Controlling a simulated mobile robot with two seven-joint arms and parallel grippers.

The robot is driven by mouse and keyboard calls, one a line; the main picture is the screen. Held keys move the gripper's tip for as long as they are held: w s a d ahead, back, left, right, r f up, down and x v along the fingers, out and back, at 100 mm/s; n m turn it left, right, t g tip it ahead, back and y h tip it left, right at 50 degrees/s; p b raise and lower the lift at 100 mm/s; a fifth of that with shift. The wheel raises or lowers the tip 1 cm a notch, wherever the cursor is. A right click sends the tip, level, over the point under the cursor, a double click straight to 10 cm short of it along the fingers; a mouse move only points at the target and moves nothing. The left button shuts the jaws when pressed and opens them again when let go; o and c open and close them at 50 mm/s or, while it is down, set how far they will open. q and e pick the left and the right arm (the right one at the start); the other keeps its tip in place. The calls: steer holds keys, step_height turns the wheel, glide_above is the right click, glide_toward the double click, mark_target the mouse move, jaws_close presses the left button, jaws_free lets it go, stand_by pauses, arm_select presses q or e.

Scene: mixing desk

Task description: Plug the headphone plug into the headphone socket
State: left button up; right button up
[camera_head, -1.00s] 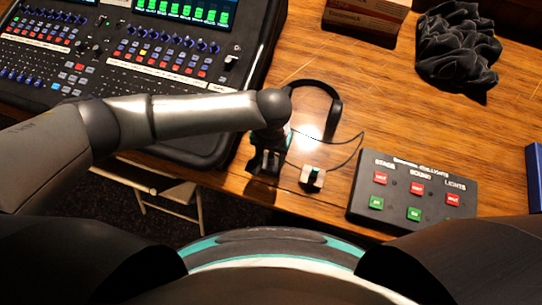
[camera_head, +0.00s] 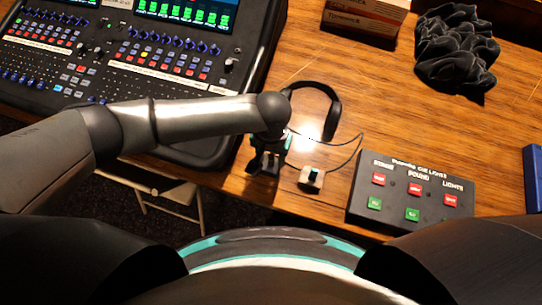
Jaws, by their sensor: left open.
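Black headphones (camera_head: 333,112) lie on the wooden desk right of my left wrist, partly hidden by it. I cannot pick out the headphone socket. My right gripper is not in view.
The large mixing desk (camera_head: 205,95) fills the upper left, partly under my left arm. A black button box (camera_head: 412,195) stands right of the block. Cartons (camera_head: 365,15), a crumpled black cloth (camera_head: 455,50) and a blue object (camera_head: 533,175) lie farther off. Bare wood lies between.

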mark_target(271, 156)
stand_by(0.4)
arm_select(q)
steer(key=shift+p, duration=0.45)
jaws_close()
stand_by(0.3)
steer(key=shift+r, duration=0.15)
stand_by(1.1)
steer(key=shift+r+p, duration=2.9)
steer(key=shift+p, duration=0.9)
